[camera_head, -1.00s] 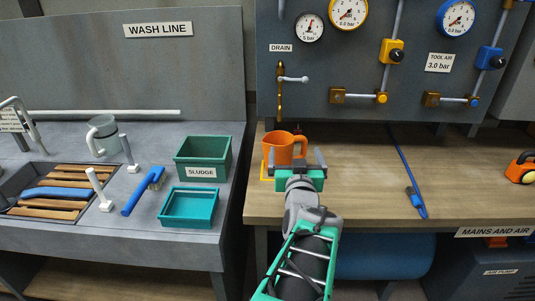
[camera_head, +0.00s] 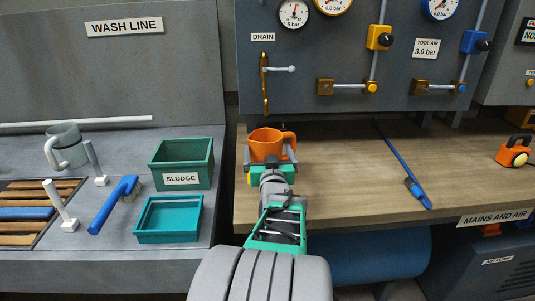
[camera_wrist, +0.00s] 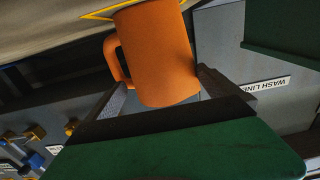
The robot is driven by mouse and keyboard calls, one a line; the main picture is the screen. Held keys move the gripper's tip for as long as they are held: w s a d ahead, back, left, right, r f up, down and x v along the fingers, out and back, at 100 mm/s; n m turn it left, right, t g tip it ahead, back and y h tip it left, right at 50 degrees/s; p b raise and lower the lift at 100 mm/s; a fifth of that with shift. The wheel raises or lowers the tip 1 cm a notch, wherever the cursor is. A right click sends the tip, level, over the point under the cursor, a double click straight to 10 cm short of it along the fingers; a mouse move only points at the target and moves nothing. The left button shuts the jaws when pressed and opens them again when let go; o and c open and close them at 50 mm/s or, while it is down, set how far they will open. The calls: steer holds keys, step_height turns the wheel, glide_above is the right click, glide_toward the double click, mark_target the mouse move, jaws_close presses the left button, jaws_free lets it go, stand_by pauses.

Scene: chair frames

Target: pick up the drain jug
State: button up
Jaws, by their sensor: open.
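The orange drain jug (camera_head: 264,143) stands upright on the wooden bench below the DRAIN label, its handle towards the right in the head view. My gripper (camera_head: 268,157) is open, with one finger to each side of the jug's lower front. In the wrist view the jug (camera_wrist: 155,55) fills the space ahead of and between the fingertips (camera_wrist: 160,85), with its handle on the left. I cannot tell whether either finger touches it. A yellow outline (camera_wrist: 100,14) shows on the bench beside the jug.
The brass drain tap (camera_head: 264,85) hangs on the panel just above and behind the jug. A blue brush-like tool (camera_head: 405,165) lies on the bench to the right. The sludge bin (camera_head: 181,164) and a teal tray (camera_head: 168,219) stand on the wash line, left of a gap.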

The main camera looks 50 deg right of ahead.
steer(key=x, duration=0.5)
steer(key=shift+a, duration=0.1)
steer(key=c, duration=1.5)
steer(key=shift+r, duration=0.1)
steer(key=shift+c, duration=0.4)
steer(key=shift+r, duration=0.1)
